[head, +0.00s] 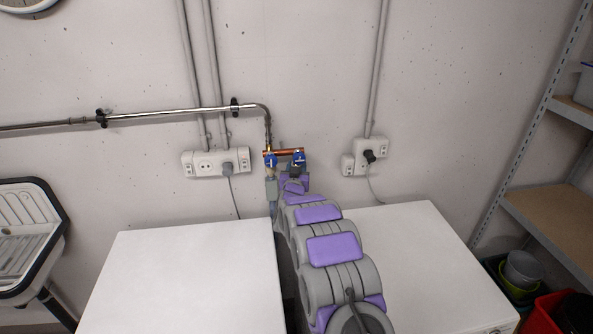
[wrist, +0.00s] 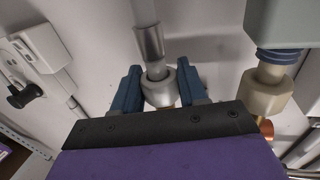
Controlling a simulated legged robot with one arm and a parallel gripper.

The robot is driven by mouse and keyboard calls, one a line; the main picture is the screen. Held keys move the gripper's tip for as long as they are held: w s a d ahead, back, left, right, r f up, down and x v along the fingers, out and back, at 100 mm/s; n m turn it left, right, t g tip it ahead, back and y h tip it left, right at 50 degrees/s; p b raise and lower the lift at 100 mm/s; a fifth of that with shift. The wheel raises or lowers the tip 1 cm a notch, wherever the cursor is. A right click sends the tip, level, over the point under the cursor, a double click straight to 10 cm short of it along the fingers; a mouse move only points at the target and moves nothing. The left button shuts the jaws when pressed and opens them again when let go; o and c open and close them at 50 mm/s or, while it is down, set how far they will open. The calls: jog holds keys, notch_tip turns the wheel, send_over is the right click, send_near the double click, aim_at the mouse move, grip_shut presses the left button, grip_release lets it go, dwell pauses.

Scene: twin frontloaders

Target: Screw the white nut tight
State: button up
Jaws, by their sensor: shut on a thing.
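The white nut (wrist: 160,90) sits at the end of a grey hose (wrist: 149,42) in the wrist view. My gripper (wrist: 158,68) has its two blue fingers on either side of this nut and is shut on it. The dark edge of my gripper hides the nut's lower part. In the head view my arm reaches between the two machines to the copper pipe (head: 283,152) with two blue-handled valves. My wrist is below the right valve (head: 298,158), and the nut is hidden there.
A second, beige nut (wrist: 268,90) under a grey-green box (wrist: 285,22) is close to the right of my gripper. White machine tops (head: 190,270) lie on both sides of my arm. Wall sockets (head: 215,162) flank the valves. A shelf (head: 550,215) stands at the right.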

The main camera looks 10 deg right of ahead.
jog(key=shift+n+y+b, duration=0.5)
jog(key=shift+y+b, duration=0.3)
jog(key=shift+b, duration=0.8)
jog(key=shift+w+d+b, duration=0.1)
jog(key=shift+b, duration=0.25)
jog(key=shift+n+t+y+b, duration=0.3)
jog(key=shift+n+y+b, duration=0.3)
jog(key=shift+y+b, duration=0.4)
jog(key=shift+d+r+n+y, duration=0.1)
jog(key=shift+r+n+y, duration=0.1)
jog(key=shift+n+y, duration=0.45)
jog(key=shift+r+n+y+p, duration=0.25)
jog(key=shift+y+p, duration=0.4)
jog(key=shift+p, duration=0.45)
jog(key=shift+f+y+p, duration=0.1)
jog(key=shift+y+p, duration=0.25)
jog(key=shift+y, duration=0.05)
jog(key=shift+n+p, duration=0.3)
jog(key=shift+p, duration=0.05)
jog(key=y+p, duration=0.1)
jog(key=p, duration=0.2)
jog(key=shift+n, duration=0.4)
jog(key=shift+f+y, duration=0.1)
jog(key=shift+y, duration=0.3)
